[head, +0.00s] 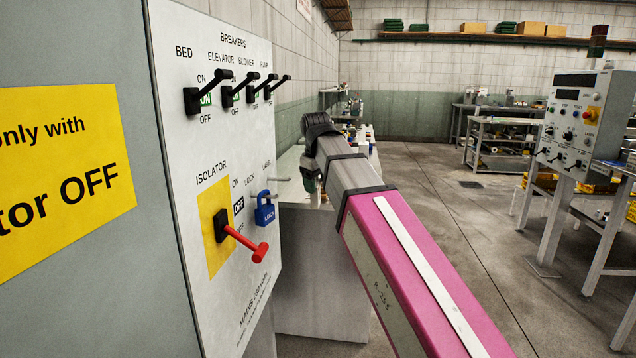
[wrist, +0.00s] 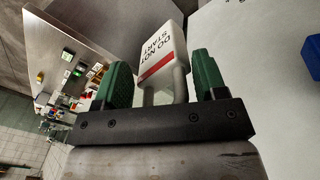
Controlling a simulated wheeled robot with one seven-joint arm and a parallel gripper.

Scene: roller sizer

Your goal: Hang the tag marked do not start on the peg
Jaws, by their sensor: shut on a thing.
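The white tag marked DO NOT START (wrist: 162,52), with a red stripe, stands between the green fingers of my gripper (wrist: 160,78) in the wrist view. My gripper is shut on it. In the head view my gripper (head: 309,176) is mostly hidden behind my arm, and I cannot make out the tag there. A short grey peg (head: 283,179) sticks out of the panel under the LABEL text, left of my gripper and apart from it. I cannot make out the peg in the wrist view.
The white panel (head: 222,140) carries several black breaker levers and a red-handled isolator (head: 245,241). A blue padlock (head: 265,209) hangs left of and below the peg, and a blue part shows at the wrist view's right edge. A grey cabinet (head: 318,290) stands beyond the panel.

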